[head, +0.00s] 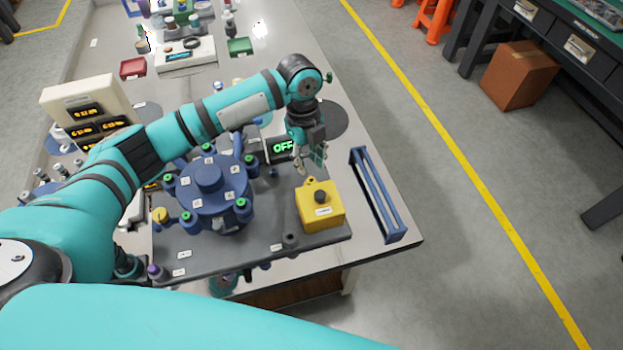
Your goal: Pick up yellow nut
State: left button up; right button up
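A small yellow nut (160,215) sits at the left edge of the round blue test fixture (212,190), on one of its outer posts. Other posts around the fixture carry green tops. My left gripper (312,160) hangs pointing down, to the right of the fixture and behind the yellow button box. Its fingers look apart with nothing between them, and it is well away from the nut.
The fixture stands on a grey plate (190,262). A yellow box with a black button (320,207) is at its right, with a display reading OFF (283,147) behind. A blue rack (378,195) stands near the table's right edge. Red (133,68) and green (240,46) trays lie further back.

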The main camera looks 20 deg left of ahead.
aim_at(311, 183)
pick_arm(q)
jog(key=shift+s+d+f+p, duration=0.15)
jog(key=shift+f+p, duration=0.1)
jog(key=shift+f, duration=1.15)
jog(key=shift+s+d+f+p, duration=0.1)
jog(key=shift+f+p, duration=0.15)
jog(key=shift+f, duration=1.15)
grip_shut()
